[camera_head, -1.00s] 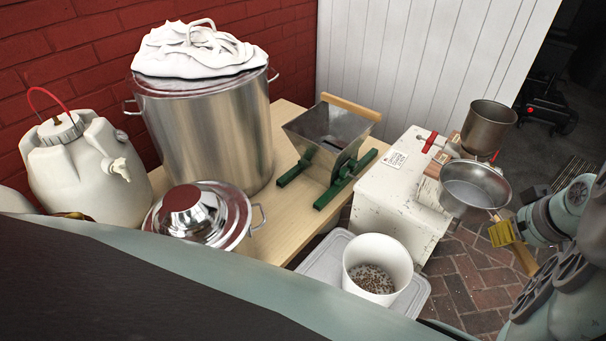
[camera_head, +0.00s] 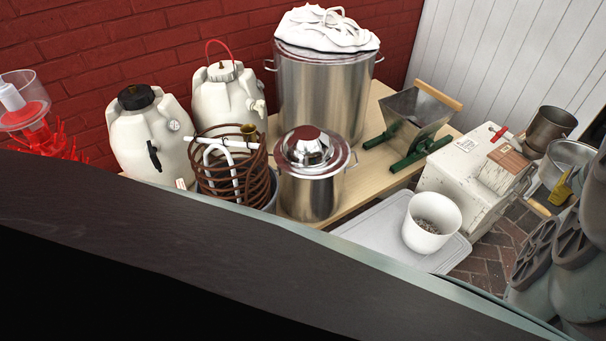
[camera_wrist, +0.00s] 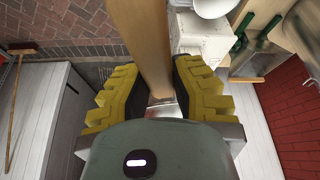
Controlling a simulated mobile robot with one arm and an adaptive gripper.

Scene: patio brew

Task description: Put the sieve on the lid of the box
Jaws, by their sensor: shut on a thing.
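My gripper (camera_head: 562,187) has yellow fingers and is shut on the wooden handle of the sieve (camera_head: 573,155), a round metal bowl at the right edge of the head view. The bowl is beside the right end of the white box (camera_head: 450,186); whether it touches anything is unclear. In the wrist view the wooden handle (camera_wrist: 144,45) passes between the fingers (camera_wrist: 158,95); the bowl is mostly hidden there. A grey lidded box (camera_head: 365,228) stands low in front of the table, with a white bucket (camera_head: 424,243) of grain on its lid.
A brush (camera_head: 495,177) and a metal pot (camera_head: 550,127) are on the white box. A grain mill (camera_head: 415,115), a large pot (camera_head: 320,90) and a small lidded pot (camera_head: 310,195) stand on the table. The grey lid is bare left of the bucket.

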